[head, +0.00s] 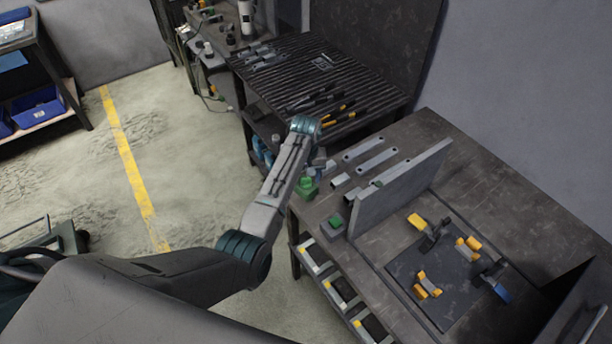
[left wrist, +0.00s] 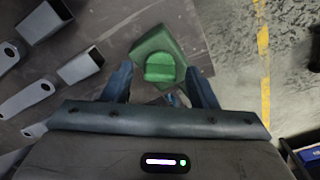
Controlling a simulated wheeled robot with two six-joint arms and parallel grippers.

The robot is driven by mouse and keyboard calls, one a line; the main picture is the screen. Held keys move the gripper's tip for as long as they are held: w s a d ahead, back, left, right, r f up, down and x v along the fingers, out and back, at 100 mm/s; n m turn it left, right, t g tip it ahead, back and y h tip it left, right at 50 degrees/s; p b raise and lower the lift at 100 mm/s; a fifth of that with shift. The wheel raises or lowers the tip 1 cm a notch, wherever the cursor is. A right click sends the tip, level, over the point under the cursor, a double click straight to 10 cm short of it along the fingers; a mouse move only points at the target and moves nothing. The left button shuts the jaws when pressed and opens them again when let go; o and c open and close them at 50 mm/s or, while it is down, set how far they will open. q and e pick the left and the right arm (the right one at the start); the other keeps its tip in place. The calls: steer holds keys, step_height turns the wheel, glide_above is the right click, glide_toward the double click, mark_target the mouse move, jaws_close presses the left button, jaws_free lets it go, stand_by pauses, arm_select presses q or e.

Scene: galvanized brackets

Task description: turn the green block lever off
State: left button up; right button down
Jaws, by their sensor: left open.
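My left gripper (left wrist: 162,84) is open and empty, with one finger on each side of the block's near part. Whether a finger touches it is unclear. In the head view my left gripper (head: 314,170) is small and partly hidden at the block. My right gripper is not in view.
A second green piece (head: 336,221) sits beside a grey upright panel (head: 400,188). Galvanized brackets (head: 370,155) and square tubes lie near the block. A dark plate (head: 450,285) with yellow-handled clamps lies right of the panel. Floor is open on the left.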

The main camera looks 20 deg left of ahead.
mark_target(306, 178)
arm_select(q)
steer(key=shift+r, duration=0.1)
steer(key=shift+w+r, duration=0.1)
steer(key=shift+r, duration=0.2)
step_height(306, 178, up, 10)
steer(key=b, duration=0.3)
steer(key=shift+c, duration=0.4)
